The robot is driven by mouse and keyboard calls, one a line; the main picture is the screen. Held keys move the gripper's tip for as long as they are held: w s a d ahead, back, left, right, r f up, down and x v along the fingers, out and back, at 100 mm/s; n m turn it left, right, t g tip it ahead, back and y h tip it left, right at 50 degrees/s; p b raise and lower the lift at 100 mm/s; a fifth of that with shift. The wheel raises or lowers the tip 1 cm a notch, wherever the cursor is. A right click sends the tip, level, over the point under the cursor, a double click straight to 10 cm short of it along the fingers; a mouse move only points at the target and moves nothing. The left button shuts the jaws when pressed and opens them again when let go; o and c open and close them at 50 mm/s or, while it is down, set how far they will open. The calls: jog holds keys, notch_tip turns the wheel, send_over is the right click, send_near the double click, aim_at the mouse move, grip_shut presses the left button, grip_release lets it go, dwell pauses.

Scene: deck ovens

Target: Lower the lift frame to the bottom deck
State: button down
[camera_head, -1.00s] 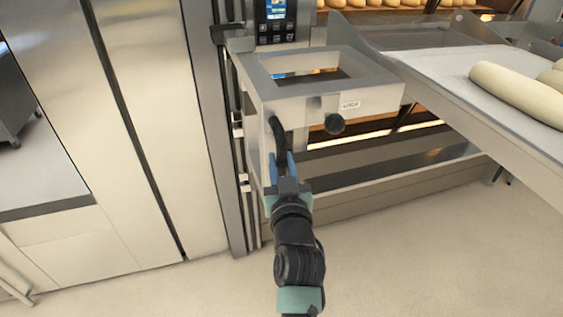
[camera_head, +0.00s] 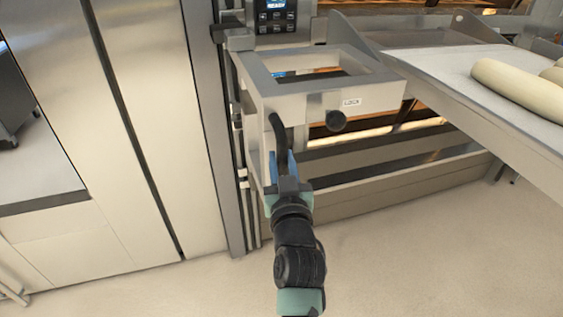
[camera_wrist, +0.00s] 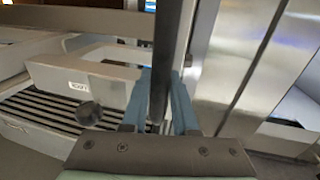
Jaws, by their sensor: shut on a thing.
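The lift frame (camera_head: 278,98) is a pale metal box-like frame with a square opening in its top, a small white label and a black round knob (camera_head: 336,120) on its front. It stands at the column left of the oven decks. A curved black handle (camera_head: 279,132) hangs at its front left. My gripper (camera_head: 282,163) is shut on this handle from below. In the wrist view the dark handle bar (camera_wrist: 163,60) runs between my two blue fingers. The knob and label show left of it. The bottom deck (camera_head: 390,165) is a dark slot below and right of the frame.
A loading board (camera_head: 450,75) with pale dough loaves (camera_head: 515,88) juts out at the right, close beside the frame. A control panel (camera_head: 276,14) sits above the frame. Tall metal panels (camera_head: 150,100) stand left. The floor in front is clear.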

notch_tip(320, 180, down, 61)
jog(key=b, duration=5.5)
jog(key=shift+r, duration=0.2)
jog(key=c, duration=0.7)
grip_release()
jog(key=s, duration=0.4)
jog(key=s+d, duration=0.1)
jog(key=s, duration=0.3)
jog(key=s+p, duration=0.1)
jog(key=s, duration=0.3)
jog(key=shift+s+d, duration=0.25)
jog(key=shift+s, duration=0.15)
